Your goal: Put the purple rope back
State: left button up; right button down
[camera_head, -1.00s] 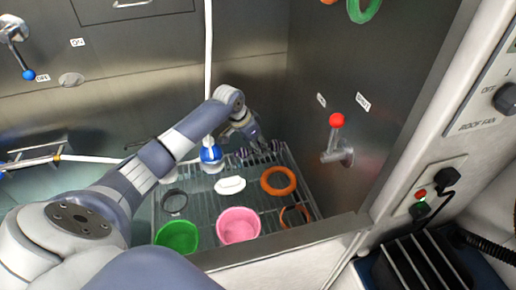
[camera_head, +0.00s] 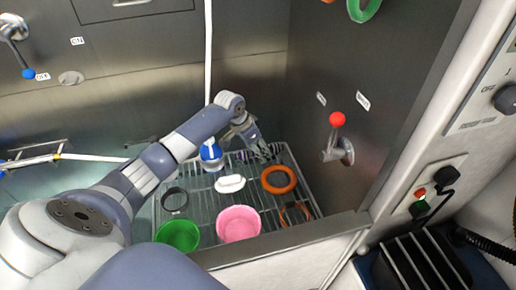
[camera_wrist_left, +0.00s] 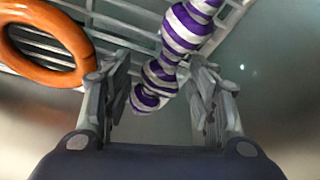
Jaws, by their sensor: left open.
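The purple rope is a purple-and-white striped, knotted piece (camera_wrist_left: 186,30) in the left wrist view. It runs from the top edge down to a rounded end between the fingertips of my left gripper (camera_wrist_left: 160,75), over the edge of the rack. The left gripper is open, with a finger on each side of the rope's lower end; no grip on it shows. In the head view the left gripper (camera_head: 262,150) is at the back right of the rack and largely hides the rope. My right gripper is not in view.
The wire rack (camera_head: 210,205) also holds an orange ring (camera_head: 278,189), white item (camera_head: 229,183), blue-and-white item (camera_head: 211,155), dark ring (camera_head: 174,210), green bowl (camera_head: 177,235), pink bowl (camera_head: 238,223) and brown band (camera_head: 294,214). A red-knobbed lever (camera_head: 337,119) sticks out from the right wall.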

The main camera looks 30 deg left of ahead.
pick_arm(q)
jog(key=v, duration=1.2)
jog(key=shift+r+b, duration=0.15)
jog(key=shift+b, duration=0.15)
